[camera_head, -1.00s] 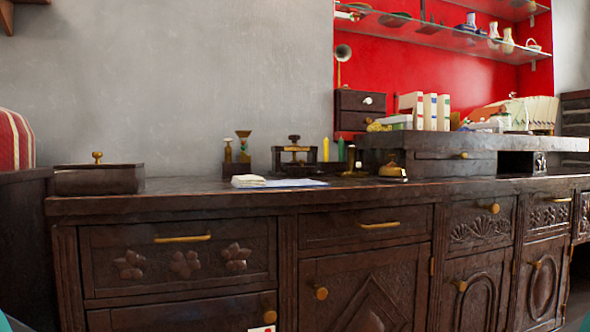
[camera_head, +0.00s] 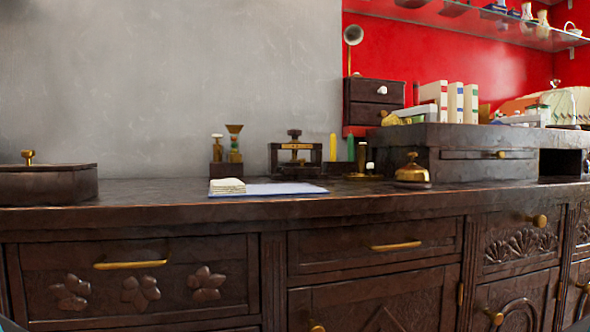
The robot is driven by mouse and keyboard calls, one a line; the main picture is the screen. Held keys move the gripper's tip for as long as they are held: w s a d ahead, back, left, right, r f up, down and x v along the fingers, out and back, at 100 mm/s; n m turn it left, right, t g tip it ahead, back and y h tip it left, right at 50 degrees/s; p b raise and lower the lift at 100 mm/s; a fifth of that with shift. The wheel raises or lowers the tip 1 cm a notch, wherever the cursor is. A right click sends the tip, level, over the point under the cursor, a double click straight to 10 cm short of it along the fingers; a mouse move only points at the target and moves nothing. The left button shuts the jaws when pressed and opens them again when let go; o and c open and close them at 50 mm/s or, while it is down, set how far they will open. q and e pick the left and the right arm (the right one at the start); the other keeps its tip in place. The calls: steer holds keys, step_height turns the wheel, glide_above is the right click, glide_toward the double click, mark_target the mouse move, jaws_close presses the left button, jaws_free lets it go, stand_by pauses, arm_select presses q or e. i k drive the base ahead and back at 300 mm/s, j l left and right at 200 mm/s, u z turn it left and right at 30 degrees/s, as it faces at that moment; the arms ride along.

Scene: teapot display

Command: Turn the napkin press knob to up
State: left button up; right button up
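The napkin press (camera_head: 295,155) stands on the dark wooden counter, left of the picture's middle line to the red wall. It has a dark frame, a brass-coloured bar and a dark knob (camera_head: 294,134) on top. Which way the knob is turned is too small to tell. A stack of folded napkins (camera_head: 227,186) lies in front of it on a pale blue-white sheet (camera_head: 269,190). Neither gripper can be seen in the head view; only slivers of my arms show at the bottom corners.
Left of the press stand small brass-topped items (camera_head: 235,145). Right of it are candles (camera_head: 333,147), a brass candle holder (camera_head: 363,160) and a brass bell (camera_head: 412,171). A lidded wooden box (camera_head: 47,182) sits at far left. The counter between box and napkins is clear.

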mark_target(294, 134)
steer(key=i, duration=0.65)
steer(key=k+j+z, duration=0.15)
steer(key=j, duration=0.25)
steer(key=k+j+z, duration=0.2)
steer(key=j, duration=0.2)
steer(key=k+j+z, duration=0.15)
steer(key=k+j, duration=0.15)
